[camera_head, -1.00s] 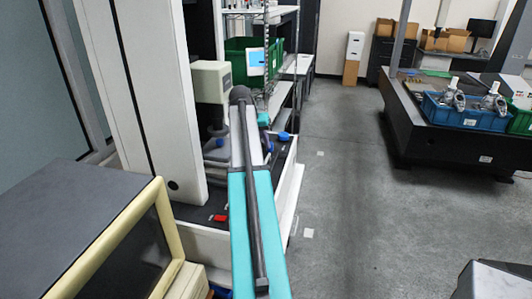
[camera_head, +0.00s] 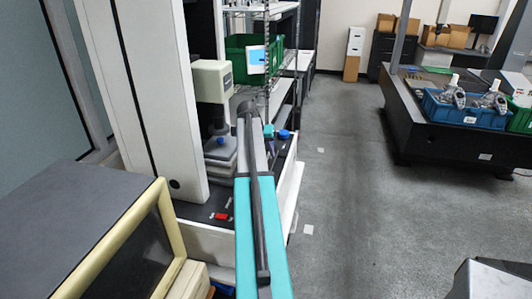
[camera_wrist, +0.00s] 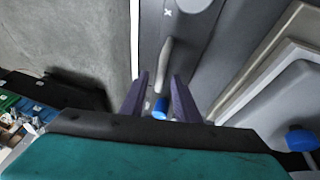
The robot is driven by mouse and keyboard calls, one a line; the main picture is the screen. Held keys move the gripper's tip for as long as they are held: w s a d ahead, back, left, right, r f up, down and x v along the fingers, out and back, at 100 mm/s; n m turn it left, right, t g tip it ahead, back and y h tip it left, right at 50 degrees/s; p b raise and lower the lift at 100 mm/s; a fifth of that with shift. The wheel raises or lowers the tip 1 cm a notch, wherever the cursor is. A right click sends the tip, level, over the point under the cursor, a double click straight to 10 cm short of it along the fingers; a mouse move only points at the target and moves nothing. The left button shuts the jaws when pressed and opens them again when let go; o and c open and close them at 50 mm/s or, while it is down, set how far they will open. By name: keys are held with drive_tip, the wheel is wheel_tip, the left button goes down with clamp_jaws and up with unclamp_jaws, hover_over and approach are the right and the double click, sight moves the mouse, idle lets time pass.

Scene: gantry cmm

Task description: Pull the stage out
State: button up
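The stage (camera_head: 222,150) is a stack of grey plates under the cream measuring head in the head view. In the wrist view its stepped grey plates (camera_wrist: 262,88) fill the right side, with a blue knob (camera_wrist: 301,139) at the lower right. A grey lever with a blue tip (camera_wrist: 160,108) shows between the two purple fingers of my gripper (camera_wrist: 159,76). The fingers are spread apart, with visible gaps to the lever; I cannot tell their depth relative to it. In the head view my arm hides most of the gripper and the lever.
The cream measuring head (camera_head: 212,82) stands above the stage, beside a white column (camera_head: 150,100). A blue knob (camera_head: 284,134) is at the machine's right edge. A dark, cream-framed box (camera_head: 90,225) is at the near left.

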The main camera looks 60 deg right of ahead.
clamp_jaws()
drive_tip(key=shift+s, duration=0.1)
drive_tip(key=s+d+b, duration=0.1)
drive_tip(key=s+d, duration=0.3)
drive_tip(key=s, duration=0.9)
drive_tip(key=shift+s+d, duration=0.2)
drive_tip(key=shift+s, duration=0.1)
unclamp_jaws()
drive_tip(key=shift+a+r, duration=0.1)
drive_tip(key=shift+r, duration=0.1)
drive_tip(key=b+v, duration=0.3)
drive_tip(key=v, duration=1)
drive_tip(key=shift+r+b, duration=0.2)
drive_tip(key=shift+b, duration=0.15)
